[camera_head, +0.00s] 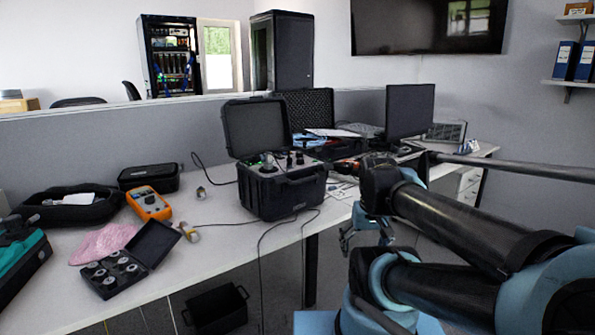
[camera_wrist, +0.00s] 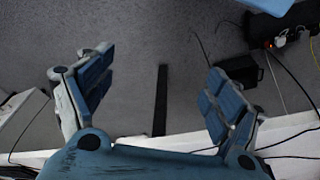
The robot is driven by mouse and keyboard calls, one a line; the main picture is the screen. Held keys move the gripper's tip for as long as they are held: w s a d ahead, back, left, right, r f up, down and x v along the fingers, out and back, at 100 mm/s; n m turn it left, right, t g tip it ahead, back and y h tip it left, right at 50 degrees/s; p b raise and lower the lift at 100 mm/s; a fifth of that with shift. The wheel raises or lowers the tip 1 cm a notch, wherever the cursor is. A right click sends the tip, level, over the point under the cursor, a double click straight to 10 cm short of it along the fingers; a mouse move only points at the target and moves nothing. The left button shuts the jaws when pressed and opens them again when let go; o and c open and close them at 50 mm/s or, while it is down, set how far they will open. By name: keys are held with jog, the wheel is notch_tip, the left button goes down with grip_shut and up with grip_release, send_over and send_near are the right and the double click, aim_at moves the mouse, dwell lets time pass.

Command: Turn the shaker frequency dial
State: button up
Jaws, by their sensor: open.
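The shaker unit looks to be the black hard case (camera_head: 285,196) with its lid raised, standing on the desk near the front edge. Its top panel carries several small dark knobs (camera_head: 290,160) and a green spot; which knob is the frequency dial is too small to tell. My gripper (camera_wrist: 162,95) is open and empty in the wrist view, its two blue-padded fingers wide apart over grey floor. In the head view my gripper (camera_head: 358,230) hangs low in front of the desk edge, right of the case and below its panel, touching nothing that I can see.
Left on the desk (camera_head: 215,265) are an orange meter (camera_head: 149,203), an open box of round parts (camera_head: 130,260) and pink wrap (camera_head: 103,242). Another open case and a monitor (camera_head: 409,110) stand behind. Cables (camera_head: 262,262) hang off the front edge. A black bin (camera_head: 218,311) is below.

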jog(key=r, duration=0.1)
jog(key=w+r, duration=0.1)
jog(key=w+a+r, duration=0.1)
jog(key=r, duration=0.1)
jog(key=shift+w, duration=0.25)
jog(key=c, duration=0.8)
notch_tip(320, 180, up, 30)
jog(key=n+g, duration=0.2)
jog(key=n, duration=0.5)
send_over(300, 159)
notch_tip(300, 159, down, 17)
jog(key=shift+w+f, duration=0.1)
jog(key=shift+w, duration=0.05)
